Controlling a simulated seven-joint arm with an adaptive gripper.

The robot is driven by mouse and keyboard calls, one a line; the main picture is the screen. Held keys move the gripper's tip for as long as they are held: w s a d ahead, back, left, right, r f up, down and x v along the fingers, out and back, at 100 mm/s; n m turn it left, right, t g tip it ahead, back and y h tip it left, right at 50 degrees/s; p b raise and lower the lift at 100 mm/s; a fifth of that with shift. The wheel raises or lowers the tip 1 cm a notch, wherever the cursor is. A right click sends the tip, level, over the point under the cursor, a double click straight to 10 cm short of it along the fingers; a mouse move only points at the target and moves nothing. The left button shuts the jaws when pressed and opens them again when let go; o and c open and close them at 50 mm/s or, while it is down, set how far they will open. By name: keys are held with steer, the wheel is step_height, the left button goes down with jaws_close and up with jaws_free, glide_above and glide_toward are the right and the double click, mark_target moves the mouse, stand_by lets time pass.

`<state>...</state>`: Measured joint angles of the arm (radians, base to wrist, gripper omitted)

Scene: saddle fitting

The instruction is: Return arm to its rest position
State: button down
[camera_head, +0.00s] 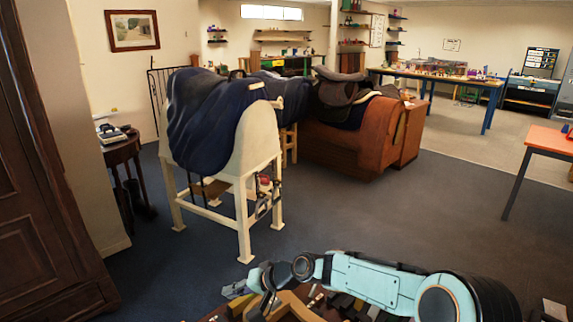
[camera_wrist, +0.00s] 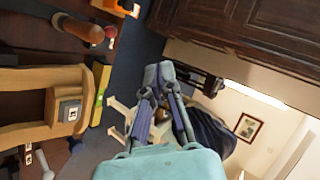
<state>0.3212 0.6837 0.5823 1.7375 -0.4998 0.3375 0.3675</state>
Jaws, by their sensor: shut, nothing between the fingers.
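My light-blue arm (camera_head: 372,284) reaches in from the lower right in the head view. My gripper (camera_head: 236,289) is at its left end, low in the picture, over a cluttered surface. In the wrist view my gripper (camera_wrist: 158,72) has its fingertips together with nothing held. A wooden tool or frame (camera_head: 292,307) lies just below and beside the wrist in the head view; whether they touch I cannot tell.
A cream stand (camera_head: 258,150) carries a dark blue cover (camera_head: 205,110). Behind it a saddle (camera_head: 343,95) sits on a brown leather block (camera_head: 345,145). A dark wardrobe (camera_head: 40,190) stands at left, an orange table (camera_head: 550,140) at right. The blue floor (camera_head: 400,215) between is clear.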

steer(key=s+d+r+n+t+h, duration=0.1)
steer(key=s+d+r+h, duration=0.35)
steer(key=s, duration=0.35)
steer(key=s+d+r+n+h, duration=0.1)
steer(key=s+d+r+h, duration=0.25)
steer(key=s+d, duration=0.3)
steer(key=s+d+f+g, duration=0.2)
steer(key=s+d, duration=0.2)
steer(key=s, duration=0.4)
steer(key=s+d+f+g+h, duration=0.1)
steer(key=s+d, duration=0.3)
steer(key=s, duration=0.5)
steer(key=shift+s+d+f+m+g, duration=0.2)
steer(key=shift+f+m+g, duration=0.1)
steer(key=shift+f+g, duration=0.55)
